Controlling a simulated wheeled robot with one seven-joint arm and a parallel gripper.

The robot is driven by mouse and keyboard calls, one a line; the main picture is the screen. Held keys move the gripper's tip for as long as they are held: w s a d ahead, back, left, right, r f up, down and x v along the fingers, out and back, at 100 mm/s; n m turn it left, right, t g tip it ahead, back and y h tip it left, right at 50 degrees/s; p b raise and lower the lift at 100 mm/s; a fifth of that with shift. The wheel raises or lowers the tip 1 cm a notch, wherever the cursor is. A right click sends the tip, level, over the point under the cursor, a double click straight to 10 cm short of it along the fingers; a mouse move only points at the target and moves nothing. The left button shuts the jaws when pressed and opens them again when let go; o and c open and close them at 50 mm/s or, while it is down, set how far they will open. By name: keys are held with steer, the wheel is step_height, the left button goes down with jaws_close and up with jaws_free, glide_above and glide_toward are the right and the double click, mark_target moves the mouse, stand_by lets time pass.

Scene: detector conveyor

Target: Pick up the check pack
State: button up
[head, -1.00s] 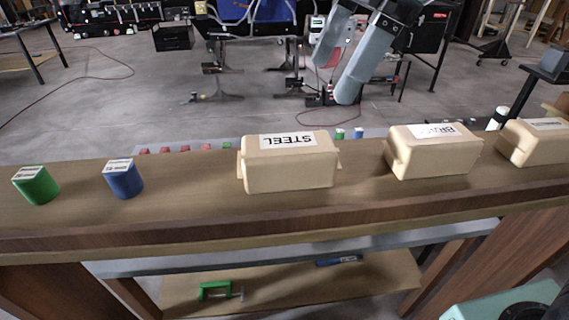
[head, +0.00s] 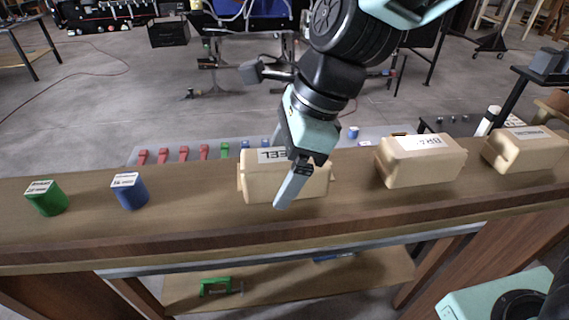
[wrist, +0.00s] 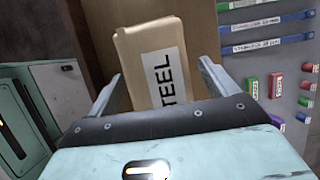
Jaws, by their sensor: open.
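A cream box labelled STEEL (head: 260,183) sits on the wooden shelf, partly hidden by my gripper (head: 288,190). In the wrist view the STEEL box (wrist: 150,45) lies ahead between the two spread fingers of my open gripper (wrist: 158,82), and no grip on it shows. I cannot tell which item is the check pack.
Two more cream boxes stand to the right on the wooden shelf (head: 190,225), one labelled BR-something (head: 420,168) and one at the far right (head: 525,152). Behind is a grey surface with several red, green and blue pieces. A green clamp (head: 215,285) lies on the lower shelf.

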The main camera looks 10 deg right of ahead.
steer(key=shift+a+f, duration=0.15)
steer(key=shift+f, duration=0.2)
steer(key=shift+f, duration=0.25)
steer(key=shift+c, duration=0.3)
steer(key=c, duration=1.1)
steer(key=shift+c, duration=1)
steer(key=shift+r, duration=0.15)
